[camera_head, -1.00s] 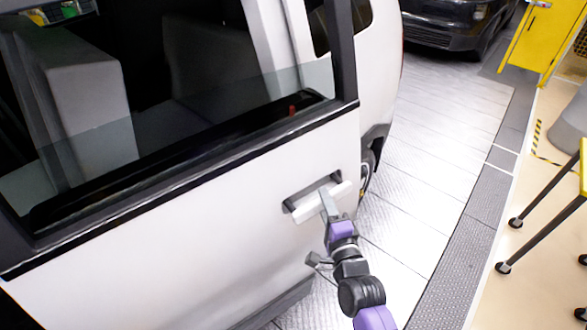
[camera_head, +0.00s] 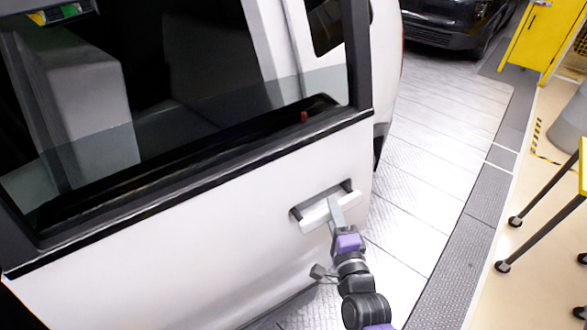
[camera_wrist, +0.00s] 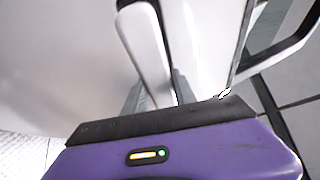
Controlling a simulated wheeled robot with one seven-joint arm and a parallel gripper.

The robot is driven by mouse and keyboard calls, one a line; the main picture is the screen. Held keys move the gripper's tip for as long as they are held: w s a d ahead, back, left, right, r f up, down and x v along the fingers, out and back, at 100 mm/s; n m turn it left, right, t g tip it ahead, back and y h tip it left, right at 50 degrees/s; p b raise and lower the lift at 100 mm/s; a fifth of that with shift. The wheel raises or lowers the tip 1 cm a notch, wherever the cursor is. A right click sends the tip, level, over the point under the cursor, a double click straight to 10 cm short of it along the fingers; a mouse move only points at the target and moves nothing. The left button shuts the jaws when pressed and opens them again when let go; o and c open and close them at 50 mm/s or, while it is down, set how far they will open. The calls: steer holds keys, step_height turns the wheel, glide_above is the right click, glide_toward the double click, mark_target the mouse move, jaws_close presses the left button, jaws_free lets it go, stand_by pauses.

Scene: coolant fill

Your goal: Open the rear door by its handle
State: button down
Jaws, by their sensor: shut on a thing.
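The white rear door (camera_head: 215,250) with its dark window fills the left of the head view. It stands swung out from the car body (camera_head: 384,70), and its rear edge covers the wheel area. The white door handle (camera_head: 330,210) sits in a dark recess near that edge. In the wrist view the handle (camera_wrist: 146,50) runs between the grey fingers (camera_wrist: 156,95), above the purple gripper housing. The fingertips are partly hidden behind the handle.
A metal-plate floor (camera_head: 430,170) lies open to the right of the door. A dark vehicle (camera_head: 455,25) stands at the back. A yellow cabinet (camera_head: 540,40) and dark-legged yellow furniture (camera_head: 545,225) stand at the right.

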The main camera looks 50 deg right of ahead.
steer(key=shift+m+g+h, duration=0.4)
steer(key=shift+h, duration=0.1)
steer(key=shift+s+a+f, duration=0.1)
steer(key=shift+s+a, duration=0.15)
steer(key=shift+s, duration=0.45)
steer(key=shift+s+a, duration=0.2)
steer(key=shift+s, duration=0.5)
steer(key=shift+s+a+f, duration=0.1)
steer(key=shift+s+a, duration=0.15)
steer(key=shift+s, duration=0.45)
steer(key=c, duration=1)
jaws_free()
steer(key=shift+r, duration=0.1)
steer(key=shift+w, duration=0.1)
steer(key=shift+a, duration=0.1)
steer(key=v, duration=1)
steer(key=shift+r, duration=0.1)
